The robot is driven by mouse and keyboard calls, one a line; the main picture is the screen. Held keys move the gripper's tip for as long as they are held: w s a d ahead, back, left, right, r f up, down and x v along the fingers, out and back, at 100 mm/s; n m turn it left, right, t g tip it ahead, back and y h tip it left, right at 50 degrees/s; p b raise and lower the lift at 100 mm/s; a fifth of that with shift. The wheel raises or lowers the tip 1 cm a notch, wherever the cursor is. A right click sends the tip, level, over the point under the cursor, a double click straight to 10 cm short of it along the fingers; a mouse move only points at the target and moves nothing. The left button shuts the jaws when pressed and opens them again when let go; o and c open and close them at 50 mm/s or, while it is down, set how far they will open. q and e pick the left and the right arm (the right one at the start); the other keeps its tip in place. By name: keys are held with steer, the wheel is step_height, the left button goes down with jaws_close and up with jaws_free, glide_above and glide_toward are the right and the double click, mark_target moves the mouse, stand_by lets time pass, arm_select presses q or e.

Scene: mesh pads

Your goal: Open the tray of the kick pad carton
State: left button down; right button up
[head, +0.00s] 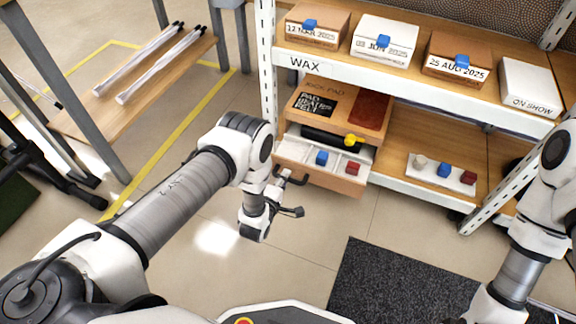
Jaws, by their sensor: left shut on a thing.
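The kick pad carton (378,112) is a wooden box on the lower shelf, with a dark printed label and a dark red patch on top. Its tray (318,177) sticks out at the front, showing a white interior with a blue block (321,158) and a red block (352,168). A yellow knob (350,140) shows above the tray. My left gripper (288,180) is at the tray's left front end, shut on what appears to be its dark handle; the exact contact is hard to see. My right arm is at the right edge; its gripper is out of view.
The upper shelf holds several boxes with blue blocks and a white box (529,87). A white strip (440,173) with small blocks lies right of the carton. A shelf post (266,60) stands close to my left arm. The floor before the tray is clear up to a dark mat (400,285).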

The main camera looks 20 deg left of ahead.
arm_select(q)
steer(key=shift+s, duration=0.2)
steer(key=c, duration=1.1)
jaws_free()
steer(key=shift+c, duration=0.2)
steer(key=v, duration=1.2)
steer(key=shift+r, duration=0.15)
